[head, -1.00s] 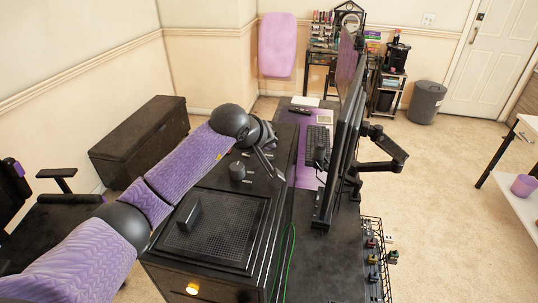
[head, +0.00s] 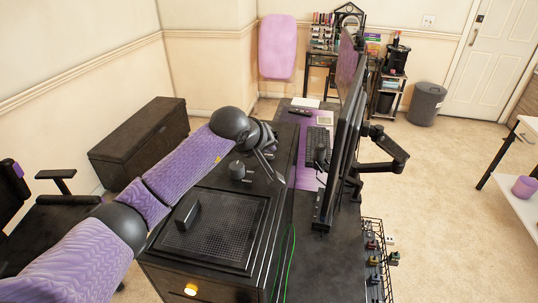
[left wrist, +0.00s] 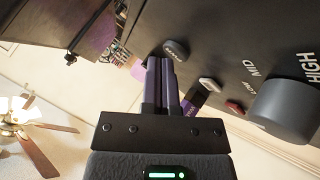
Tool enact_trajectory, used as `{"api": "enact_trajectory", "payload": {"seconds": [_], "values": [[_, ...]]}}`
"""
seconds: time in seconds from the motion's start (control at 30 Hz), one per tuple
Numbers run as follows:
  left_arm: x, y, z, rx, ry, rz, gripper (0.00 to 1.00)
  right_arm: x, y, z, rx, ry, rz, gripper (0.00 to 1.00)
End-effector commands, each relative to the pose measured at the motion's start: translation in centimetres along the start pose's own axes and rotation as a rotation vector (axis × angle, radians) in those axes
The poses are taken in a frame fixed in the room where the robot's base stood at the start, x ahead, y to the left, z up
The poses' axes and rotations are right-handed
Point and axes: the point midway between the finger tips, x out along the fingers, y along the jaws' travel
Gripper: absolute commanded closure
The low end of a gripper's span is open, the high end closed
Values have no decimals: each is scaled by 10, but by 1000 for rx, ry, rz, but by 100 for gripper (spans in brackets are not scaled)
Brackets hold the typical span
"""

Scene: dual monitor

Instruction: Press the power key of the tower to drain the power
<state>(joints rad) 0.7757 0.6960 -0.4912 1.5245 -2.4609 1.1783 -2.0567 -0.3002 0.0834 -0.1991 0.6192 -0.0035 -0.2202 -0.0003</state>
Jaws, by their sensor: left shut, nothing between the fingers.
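The left wrist view shows this panel (left wrist: 215,35) close up, with a large grey knob (left wrist: 283,110) marked LOW, MID and HIGH. A dark oval key (left wrist: 176,48), a grey key (left wrist: 209,84) and a red key (left wrist: 234,106) lie in a row on it. My left gripper (left wrist: 161,62) is shut and empty, its tips beside the dark oval key. I cannot tell whether they touch.
Monitors (head: 345,130) stand along the desk right of the tower, with a keyboard (head: 318,140) behind. A green cable (head: 289,262) runs beside the tower. A wire basket (head: 376,262) hangs at the desk's right edge. Open floor lies to the right.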

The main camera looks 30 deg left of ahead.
Motion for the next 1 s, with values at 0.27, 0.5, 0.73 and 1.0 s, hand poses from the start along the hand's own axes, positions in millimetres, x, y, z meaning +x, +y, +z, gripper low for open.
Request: {"api": "enact_trajectory", "payload": {"seconds": [0.27, 0.5, 0.73, 1.0], "values": [[3, -2, 2, 0, 1, 0, 100, 4, -4, 0, 3, 1, -6, 100], [5, -3, 3, 0, 1, 0, 100, 7, -4, 0, 2, 0, -6, 100], [5, -3, 4, 0, 0, 0, 100, 7, -1, 1, 0, -1, -1, 100], [0, 0, 0, 1, 1, 0, 100, 2, 2, 1, -2, -1, 4, 100]]}}
